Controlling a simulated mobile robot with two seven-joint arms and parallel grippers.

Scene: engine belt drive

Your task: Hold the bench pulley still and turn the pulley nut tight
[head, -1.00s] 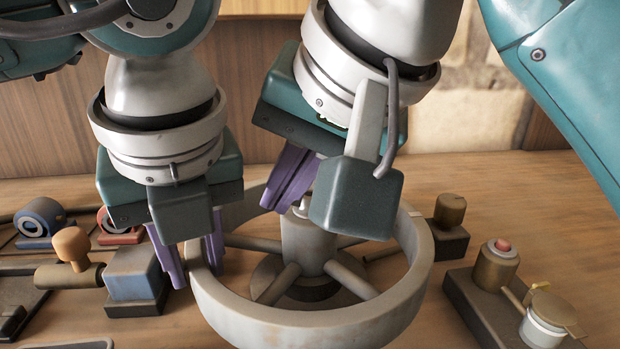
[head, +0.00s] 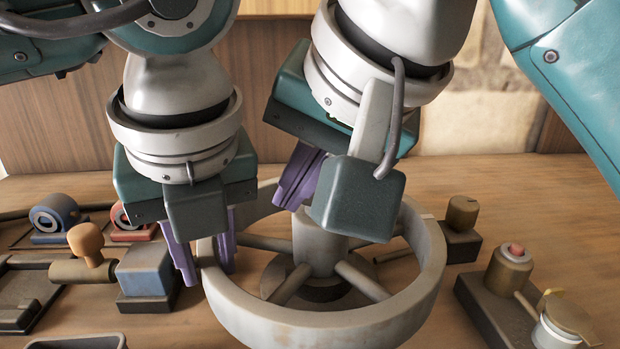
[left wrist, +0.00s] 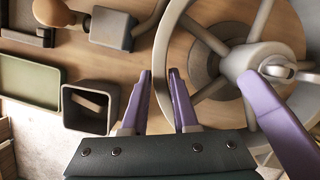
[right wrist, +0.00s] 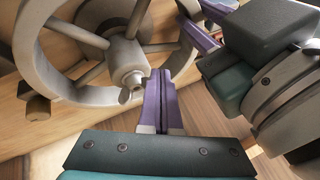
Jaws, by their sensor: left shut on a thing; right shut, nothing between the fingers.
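The large grey bench pulley (head: 325,325), with rim, spokes and central hub, lies flat on the bench. My left gripper (head: 207,262) is shut on the left side of its rim, one finger on each side; the rim also shows between the fingers in the left wrist view (left wrist: 160,62). The pulley nut (right wrist: 135,79) sits on top of the hub, pale and small; it shows too in the left wrist view (left wrist: 275,68). My right gripper (right wrist: 158,75) is shut and empty, tilted, its fingertips close beside the nut. I cannot tell whether they touch it. The head view hides the nut.
Left of the pulley are a blue-grey block (head: 146,272), a wooden-knobbed part (head: 86,240) and dark trays (head: 25,295). To the right stand a brown-knobbed block (head: 461,220) and a dark base with a red button (head: 515,250). My two wrists are close together above the pulley.

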